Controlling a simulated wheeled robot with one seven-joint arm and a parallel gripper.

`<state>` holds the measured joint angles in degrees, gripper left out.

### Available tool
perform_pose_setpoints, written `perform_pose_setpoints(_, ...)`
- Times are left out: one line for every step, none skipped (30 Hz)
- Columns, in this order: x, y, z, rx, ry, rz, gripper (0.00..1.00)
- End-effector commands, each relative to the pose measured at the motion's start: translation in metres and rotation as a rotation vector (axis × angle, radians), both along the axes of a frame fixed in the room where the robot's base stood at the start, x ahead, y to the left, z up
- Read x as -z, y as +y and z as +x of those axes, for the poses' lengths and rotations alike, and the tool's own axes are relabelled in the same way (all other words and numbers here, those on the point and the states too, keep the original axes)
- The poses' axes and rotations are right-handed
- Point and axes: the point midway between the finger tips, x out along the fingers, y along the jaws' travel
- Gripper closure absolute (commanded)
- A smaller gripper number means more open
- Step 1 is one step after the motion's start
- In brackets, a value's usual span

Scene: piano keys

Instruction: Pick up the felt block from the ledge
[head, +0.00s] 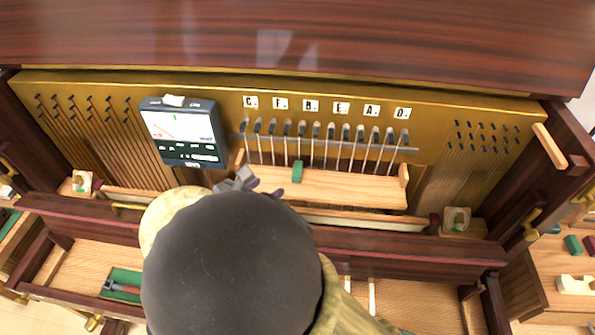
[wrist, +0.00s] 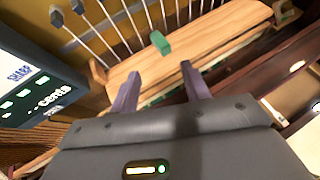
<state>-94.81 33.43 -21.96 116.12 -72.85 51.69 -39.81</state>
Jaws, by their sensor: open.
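The green felt block (head: 297,171) sits on the light wooden ledge (head: 350,187), toward the ledge's left part, below the row of hammers. In the wrist view the felt block (wrist: 157,44) lies on the ledge (wrist: 205,42), ahead of my fingertips and apart from them. My gripper (head: 242,181) is at the left end of the ledge in the head view, mostly hidden behind my own arm. In the wrist view my gripper (wrist: 158,82) has its two purple-grey fingers spread apart with nothing between them.
A tuner with a screen (head: 183,132) stands left of the ledge, close to my gripper. Several hammers and strings (head: 330,132) rise behind the block. The ledge has a raised wooden end piece (head: 403,175) at right. A dark red rail (head: 400,242) runs in front.

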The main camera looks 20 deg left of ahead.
Motion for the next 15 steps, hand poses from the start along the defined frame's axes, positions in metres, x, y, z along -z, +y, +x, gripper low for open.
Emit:
perform_pose_setpoints(0.004,-0.002,0.008,0.004,-0.002,-0.003,0.53)
perform_pose_setpoints(0.006,-0.002,0.013,0.004,-0.002,-0.003,0.53)
perform_pose_setpoints(0.01,-0.003,0.019,0.004,-0.002,-0.003,0.53)
perform_pose_setpoints(0.012,-0.003,0.024,0.004,-0.001,-0.003,0.53)
perform_pose_setpoints(0.015,-0.003,0.028,0.004,-0.001,-0.003,0.53)
perform_pose_setpoints(0.018,-0.004,0.035,0.004,-0.001,-0.002,0.53)
perform_pose_setpoints(0.021,-0.004,0.039,0.004,-0.001,-0.003,0.53)
perform_pose_setpoints(0.023,-0.005,0.044,0.003,-0.002,-0.004,0.53)
perform_pose_setpoints(0.027,-0.005,0.05,0.004,0.0,-0.002,0.53)
perform_pose_setpoints(0.029,-0.006,0.055,0.005,-0.001,-0.004,0.53)
perform_pose_setpoints(0.032,-0.006,0.06,0.003,-0.002,-0.004,0.53)
perform_pose_setpoints(0.035,-0.007,0.066,0.004,-0.001,-0.003,0.53)
perform_pose_setpoints(0.038,-0.007,0.07,0.005,-0.001,-0.003,0.53)
perform_pose_setpoints(0.04,-0.008,0.075,0.004,0.0,-0.003,0.53)
perform_pose_setpoints(0.043,-0.008,0.08,0.003,-0.001,-0.003,0.53)
